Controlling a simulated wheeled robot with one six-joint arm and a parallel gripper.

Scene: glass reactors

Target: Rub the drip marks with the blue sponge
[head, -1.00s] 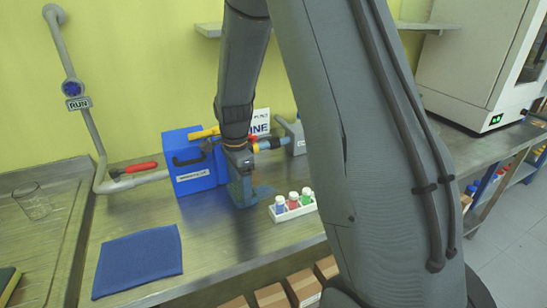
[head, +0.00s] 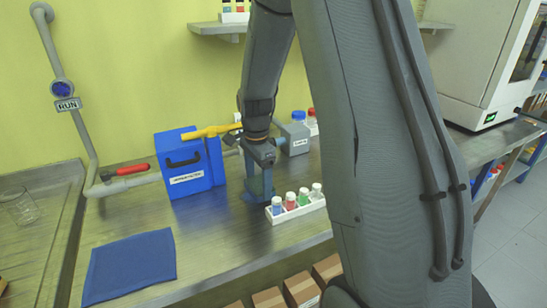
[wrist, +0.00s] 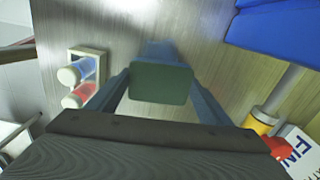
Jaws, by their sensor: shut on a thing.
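My gripper (head: 258,192) points down at the steel bench between the blue box and the vial rack. In the wrist view, my gripper (wrist: 160,88) has its two fingers on either side of a block with a dark green face, the sponge (wrist: 160,84); a blue-grey part shows beyond it. The sponge is low, at or close to the bench top; I cannot tell if it touches.
The white vial rack (head: 300,211) stands close to the right of my gripper. The blue box (head: 190,178) stands to the left, with a yellow lever (head: 208,131) above it. A blue cloth (head: 130,264) lies front left. Bare bench lies between cloth and rack.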

